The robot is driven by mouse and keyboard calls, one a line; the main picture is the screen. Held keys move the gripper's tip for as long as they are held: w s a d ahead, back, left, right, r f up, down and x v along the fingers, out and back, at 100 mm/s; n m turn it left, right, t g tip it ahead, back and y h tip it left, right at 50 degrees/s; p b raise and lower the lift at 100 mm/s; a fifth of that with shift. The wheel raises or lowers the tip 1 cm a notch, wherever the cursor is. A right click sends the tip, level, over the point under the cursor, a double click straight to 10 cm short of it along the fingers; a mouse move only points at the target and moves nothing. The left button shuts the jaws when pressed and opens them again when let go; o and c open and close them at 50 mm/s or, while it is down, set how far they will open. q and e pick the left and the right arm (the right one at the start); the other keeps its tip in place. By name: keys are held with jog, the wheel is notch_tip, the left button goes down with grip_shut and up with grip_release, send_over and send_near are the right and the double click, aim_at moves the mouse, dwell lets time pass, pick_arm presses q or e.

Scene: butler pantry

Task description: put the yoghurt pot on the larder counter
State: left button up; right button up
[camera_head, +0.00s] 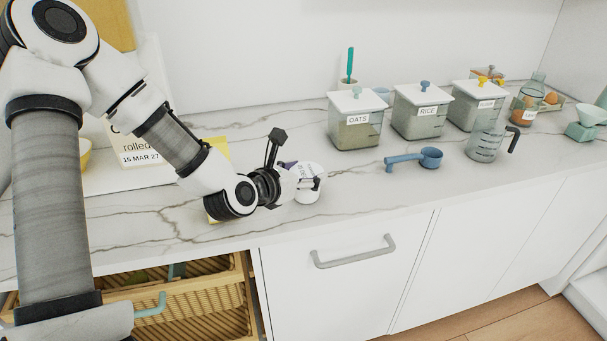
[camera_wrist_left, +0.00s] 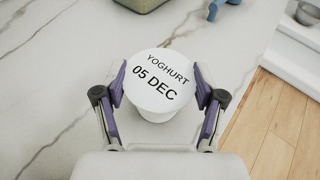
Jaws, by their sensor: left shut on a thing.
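The yoghurt pot (camera_wrist_left: 160,82) has a round white lid marked YOGHURT 05 DEC. My left gripper (camera_wrist_left: 161,92) has a finger on each side of it and is shut on it. In the head view the pot (camera_head: 309,184) is at the tip of my left gripper (camera_head: 306,182), over the front part of the larder counter (camera_head: 370,193). The counter is pale marble with brown veins. I cannot tell whether the pot's base touches the counter. My right gripper is not in view.
Jars marked OATS (camera_head: 355,134) and RICE (camera_head: 420,119) stand at the back. A blue scoop (camera_head: 413,160) and a clear measuring jug (camera_head: 485,143) are to the right. A yellow item (camera_head: 219,149) is behind my arm. A drawer with baskets (camera_head: 185,305) is open below left.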

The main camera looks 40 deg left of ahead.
pick_arm(q)
jog(key=shift+s+r, duration=0.15)
jog(key=shift+s, duration=0.15)
jog(key=o, duration=1.3)
jog(key=shift+w+f, duration=0.15)
jog(key=shift+f, duration=0.1)
jog(key=shift+c, duration=0.2)
jog(key=shift+r, duration=0.1)
